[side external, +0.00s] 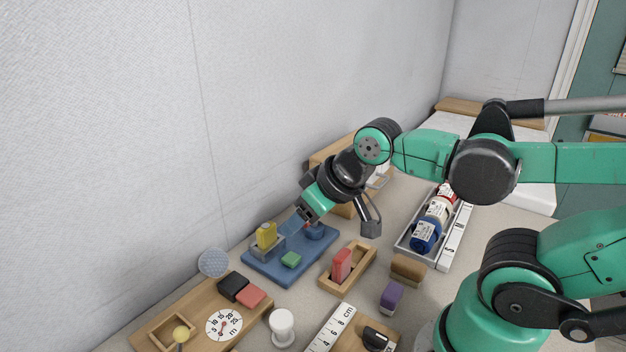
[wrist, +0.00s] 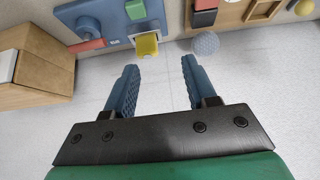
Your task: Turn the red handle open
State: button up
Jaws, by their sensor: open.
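The blue board (side external: 277,270) lies on the table near the wall. A round blue knob (side external: 316,232) stands at its far right end. In the wrist view the knob (wrist: 88,27) is at upper left, with a short red handle (wrist: 87,46) beside it. In the side view only a small bit of red shows by my fingers, so the handle is mostly hidden. My gripper (side external: 291,226) is above the board, between the knob and the yellow block. In the wrist view my gripper (wrist: 159,65) is open, with nothing between its fingers. The handle lies left of both fingers.
The board also holds a yellow block (side external: 266,236) and a green block (side external: 291,260). A wooden box (wrist: 32,65) stands close to the knob. A wooden tray with a red block (side external: 341,265) is in front. The wall (side external: 130,150) runs close behind.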

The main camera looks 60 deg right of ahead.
jog(key=w+d+f+m+g, duration=0.1)
jog(key=d+m, duration=0.3)
jog(key=m, duration=0.2)
jog(key=w+d+m+g, duration=0.2)
jog(key=d+m, duration=0.1)
jog(key=m, duration=0.2)
jog(key=w+d+f+m+g, duration=0.1)
jog(key=w+d+m, duration=0.1)
jog(key=d+m, duration=0.2)
jog(key=shift+w+d+f+m+g, duration=0.1)
jog(key=shift+d+f+m+g, duration=0.1)
jog(key=shift+m, duration=0.45)
jog(key=shift+w+d+f+m+g, duration=0.1)
jog(key=shift+d+m+g, duration=0.1)
jog(key=shift+m, duration=0.45)
jog(key=shift+d+f, duration=0.1)
jog(key=shift+f, duration=0.4)
jog(key=shift+x, duration=2.35)
jog(key=shift+c, duration=0.3)
grip_shut()
